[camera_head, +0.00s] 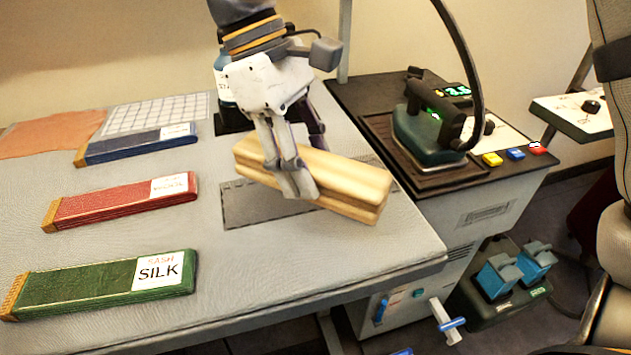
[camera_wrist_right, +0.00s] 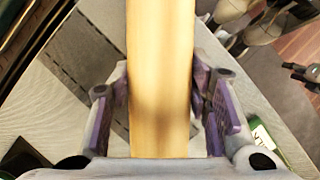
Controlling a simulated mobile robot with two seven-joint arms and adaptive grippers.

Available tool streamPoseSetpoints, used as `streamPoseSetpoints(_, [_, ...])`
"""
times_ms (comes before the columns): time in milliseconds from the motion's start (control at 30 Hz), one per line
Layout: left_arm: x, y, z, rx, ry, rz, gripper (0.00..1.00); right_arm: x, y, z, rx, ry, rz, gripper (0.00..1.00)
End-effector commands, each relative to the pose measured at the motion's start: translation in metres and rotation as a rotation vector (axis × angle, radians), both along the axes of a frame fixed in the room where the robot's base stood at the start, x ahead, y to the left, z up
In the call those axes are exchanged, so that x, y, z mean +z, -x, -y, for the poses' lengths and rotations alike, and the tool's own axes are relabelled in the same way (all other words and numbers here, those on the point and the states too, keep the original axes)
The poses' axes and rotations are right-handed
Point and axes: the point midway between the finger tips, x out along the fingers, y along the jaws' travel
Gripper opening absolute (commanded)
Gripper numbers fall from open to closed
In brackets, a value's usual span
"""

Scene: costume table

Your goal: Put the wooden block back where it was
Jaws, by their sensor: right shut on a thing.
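The wooden block (camera_head: 345,194) is long, pale and has a groove along its side. My right gripper (camera_head: 295,185) is shut on it near its middle, fingers on both sides. My left gripper is not in view.
Green (camera_head: 105,287), red (camera_head: 125,201) and blue (camera_head: 140,145) folded sashes lie on the left of the table (camera_head: 215,325). An iron (camera_head: 430,135) stands on a station at right, beside coloured buttons (camera_head: 515,154). A dark-based bottle (camera_head: 228,118) stands behind my gripper.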

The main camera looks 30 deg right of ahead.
Motion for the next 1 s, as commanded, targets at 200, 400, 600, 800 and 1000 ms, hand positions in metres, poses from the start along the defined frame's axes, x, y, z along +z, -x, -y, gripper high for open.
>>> streamPoseSetpoints(200, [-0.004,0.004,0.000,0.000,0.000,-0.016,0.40,-0.029,-0.009,0.020,-0.002,-0.001,-0.005,0.03])
streamPoseSetpoints(400, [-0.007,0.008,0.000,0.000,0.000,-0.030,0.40,-0.066,-0.013,0.031,-0.001,0.001,-0.005,0.03])
streamPoseSetpoints(600, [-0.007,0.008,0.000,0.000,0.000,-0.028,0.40,-0.070,-0.013,0.030,0.000,0.001,0.002,0.03])
streamPoseSetpoints(800, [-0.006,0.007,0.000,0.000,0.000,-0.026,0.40,-0.073,-0.013,0.030,-0.001,0.001,0.001,0.03])
streamPoseSetpoints(1000, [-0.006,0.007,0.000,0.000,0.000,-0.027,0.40,-0.074,-0.013,0.030,-0.001,0.001,0.001,0.65])
